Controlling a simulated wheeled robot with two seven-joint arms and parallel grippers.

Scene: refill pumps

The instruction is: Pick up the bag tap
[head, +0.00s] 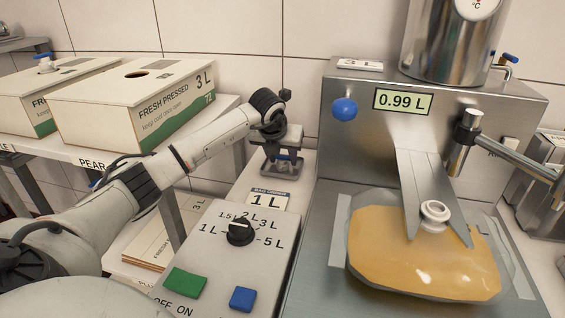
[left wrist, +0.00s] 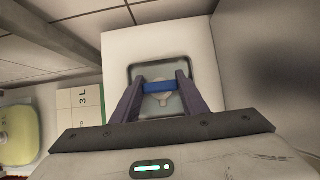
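The bag tap, pale with a blue handle, lies in a small metal tray (head: 283,168) on the white surface behind the control box. In the left wrist view the blue handle (left wrist: 160,87) shows between my fingers, with the pale tap body (left wrist: 161,99) below it. My left gripper (head: 284,150) points down over the tray; its dark fingers (left wrist: 160,82) are wide apart, one on each side of the handle. I cannot tell whether they touch it. The tap is mostly hidden by the gripper in the head view. My right gripper is not in view.
A control box (head: 222,262) with a dial stands in front of the tray, beside a "1 L" card (head: 268,200). The filling machine (head: 340,150) stands to the right with a full orange bag (head: 420,262). Cartons (head: 130,105) stand on a shelf to the left.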

